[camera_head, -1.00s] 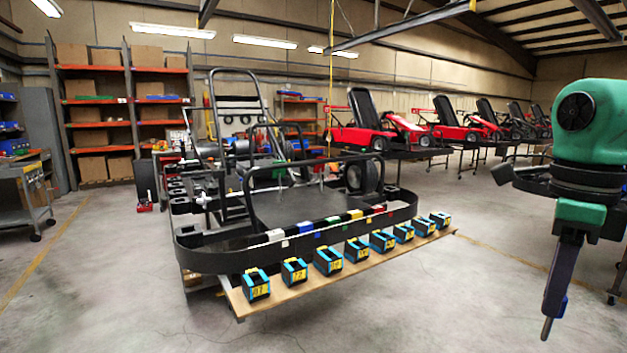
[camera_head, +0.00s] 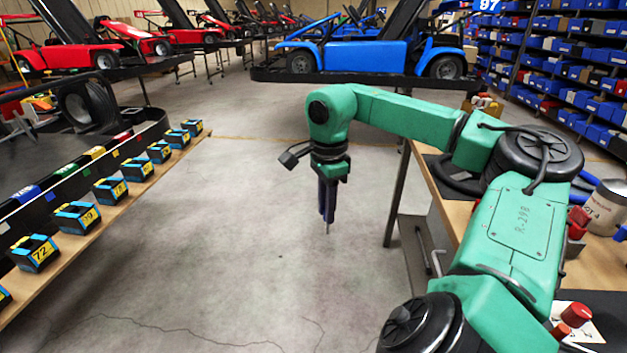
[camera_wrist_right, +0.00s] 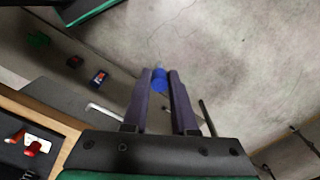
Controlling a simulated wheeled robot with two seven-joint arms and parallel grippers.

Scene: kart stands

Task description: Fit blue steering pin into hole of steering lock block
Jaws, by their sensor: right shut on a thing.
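My right gripper (camera_head: 327,205) points down over the open floor, between the kart stand on the left and the wooden bench on the right. In the right wrist view its two dark fingers (camera_wrist_right: 160,76) are shut on the blue steering pin (camera_wrist_right: 160,82), held at the fingertips. In the head view only the pin's thin grey tip (camera_head: 328,229) shows clearly below the fingers. I cannot make out the steering lock block in either current view. My left gripper is not in view.
Numbered blue-and-black boxes (camera_head: 76,217) line a wooden shelf (camera_head: 120,205) at the left. A wooden bench (camera_head: 432,180) with a pot (camera_head: 606,208) is at the right. A blue kart (camera_head: 345,55) stands behind on a rack. The floor between is clear.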

